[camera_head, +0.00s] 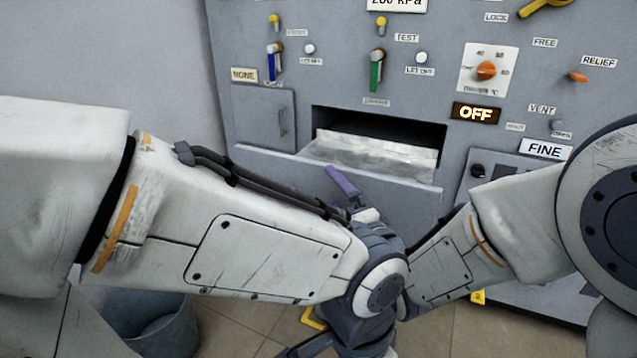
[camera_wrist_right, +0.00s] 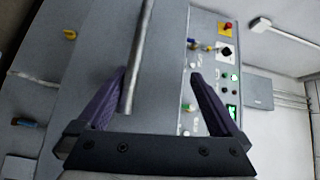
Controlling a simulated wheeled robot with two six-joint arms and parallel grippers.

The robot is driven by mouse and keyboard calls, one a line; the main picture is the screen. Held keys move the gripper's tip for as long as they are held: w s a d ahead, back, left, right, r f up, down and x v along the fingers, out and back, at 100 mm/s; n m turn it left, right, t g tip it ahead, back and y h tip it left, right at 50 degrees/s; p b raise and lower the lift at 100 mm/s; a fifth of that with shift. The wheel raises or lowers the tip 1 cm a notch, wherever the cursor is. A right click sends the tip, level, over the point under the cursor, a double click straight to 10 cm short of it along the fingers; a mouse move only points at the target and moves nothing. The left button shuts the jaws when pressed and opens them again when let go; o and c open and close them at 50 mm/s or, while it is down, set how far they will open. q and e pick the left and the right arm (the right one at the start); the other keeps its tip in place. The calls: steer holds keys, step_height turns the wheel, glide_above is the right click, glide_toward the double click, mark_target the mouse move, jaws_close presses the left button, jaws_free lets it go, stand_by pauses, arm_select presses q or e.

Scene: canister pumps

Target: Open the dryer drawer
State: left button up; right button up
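The dryer drawer (camera_head: 290,166) is a wide grey front standing out from the panel, with a dark opening behind it. Crumpled silvery-white material (camera_head: 375,152) shows inside. A purple finger of my right gripper (camera_head: 342,181) is in front of the drawer front; my arms hide much of the rest. In the right wrist view, my right gripper (camera_wrist_right: 159,75) is open. A grey bar (camera_wrist_right: 138,60), apparently a handle, runs between its fingers, nearer the left one, with a gap on the right. I cannot tell whether it touches. I cannot make out my left gripper.
The grey panel carries a blue valve (camera_head: 275,62), a green valve (camera_head: 377,72), an orange dial (camera_head: 487,70) and an "OFF" sign (camera_head: 475,113). A grey bucket (camera_head: 155,325) stands on the floor at lower left.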

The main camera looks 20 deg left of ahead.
steer(key=d+r, duration=0.2)
steer(key=d+r+t+p, duration=0.1)
steer(key=d+r, duration=0.1)
steer(key=r, duration=0.1)
steer(key=d+r+t, duration=0.1)
steer(key=d+r, duration=0.1)
steer(key=r, duration=0.1)
steer(key=shift+s+r+p, duration=0.1)
steer(key=shift+s+p, duration=0.05)
steer(key=shift+p, duration=0.2)
steer(key=shift+c, duration=0.8)
arm_select(q)
steer(key=r, duration=0.3)
steer(key=shift+s+d, duration=0.1)
steer(key=shift+d, duration=0.15)
arm_select(e)
steer(key=shift+s+d+y, duration=0.3)
steer(key=shift+s+d, duration=0.05)
steer(key=shift+d, duration=0.1)
steer(key=shift+f, duration=0.2)
steer(key=shift+g, duration=0.3)
